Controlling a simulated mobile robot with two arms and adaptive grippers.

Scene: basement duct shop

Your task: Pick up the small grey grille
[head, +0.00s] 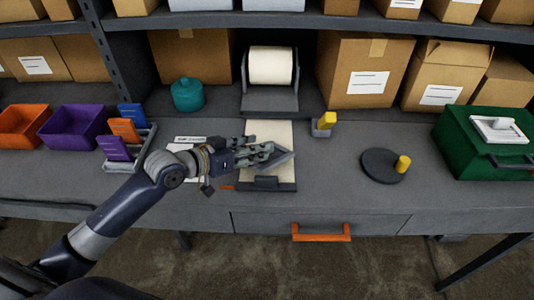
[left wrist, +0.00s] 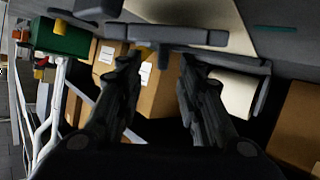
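My left gripper (head: 268,153) reaches in from the left, over the paper sheet on the bench. A small flat grey piece (head: 282,160), which looks like the grille, lies tilted at its fingertips. Its slats are too small to make out. In the left wrist view the two fingers of my left gripper (left wrist: 162,58) stand apart, with a visible gap between them. A grey bar (left wrist: 175,35) shows just past the tips; I cannot tell whether it is the same piece. I cannot tell whether the fingers touch the piece. My right gripper is not in view.
A paper roll holder (head: 270,98) stands behind the gripper. A yellow-handled block (head: 324,124) and a dark disc with a yellow knob (head: 380,167) are to the right, then a green box (head: 465,150). Purple (head: 75,127) and orange (head: 22,127) bins are left. The bench front right of centre is clear.

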